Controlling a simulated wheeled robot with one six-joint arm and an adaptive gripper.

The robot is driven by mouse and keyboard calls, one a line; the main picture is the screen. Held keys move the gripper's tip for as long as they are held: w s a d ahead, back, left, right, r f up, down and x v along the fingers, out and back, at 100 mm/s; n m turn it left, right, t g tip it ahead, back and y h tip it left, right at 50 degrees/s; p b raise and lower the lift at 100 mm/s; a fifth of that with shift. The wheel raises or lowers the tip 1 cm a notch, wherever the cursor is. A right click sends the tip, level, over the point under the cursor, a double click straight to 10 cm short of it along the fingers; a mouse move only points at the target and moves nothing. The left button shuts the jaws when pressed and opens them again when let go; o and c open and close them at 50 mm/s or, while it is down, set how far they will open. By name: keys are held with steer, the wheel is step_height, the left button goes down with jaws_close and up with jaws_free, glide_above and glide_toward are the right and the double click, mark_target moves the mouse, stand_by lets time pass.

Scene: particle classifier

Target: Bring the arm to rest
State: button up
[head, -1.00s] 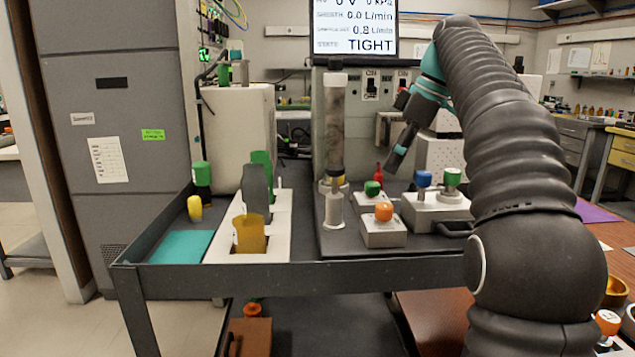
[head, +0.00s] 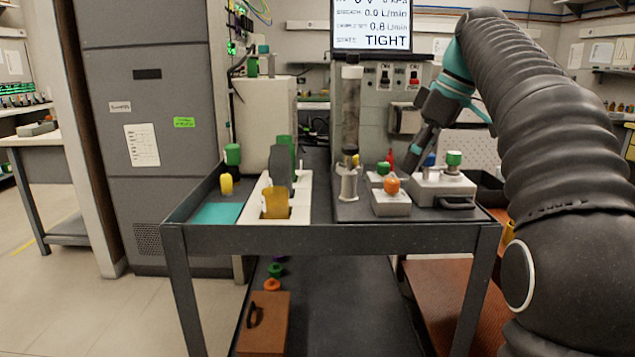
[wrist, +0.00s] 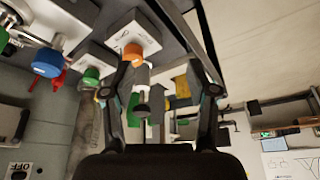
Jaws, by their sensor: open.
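My arm arches in from the right of the head view. My gripper (head: 416,150) hangs tilted downward over the right part of the cart, in front of the grey instrument panel. In the wrist view my gripper (wrist: 162,78) shows two spread fingers with nothing held between them. Beyond them are an orange-knobbed block (wrist: 132,50), a green knob (wrist: 91,76) and a blue knob (wrist: 47,62).
The dark cart (head: 330,238) carries a clear upright column (head: 351,110), an orange-knobbed block (head: 391,201), a white rack (head: 300,206) and a teal pad (head: 217,213). A screen (head: 371,24) reads TIGHT. A brown box (head: 264,325) is on the lower shelf. Floor at left is clear.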

steer(key=s+a+f+m+t+h, duration=0.2)
steer(key=s+f+m, duration=0.9)
steer(key=s+f, duration=1.5)
steer(key=shift+s+f+t+h, duration=0.3)
steer(key=shift+s+t+h, duration=0.3)
steer(key=shift+h, duration=0.3)
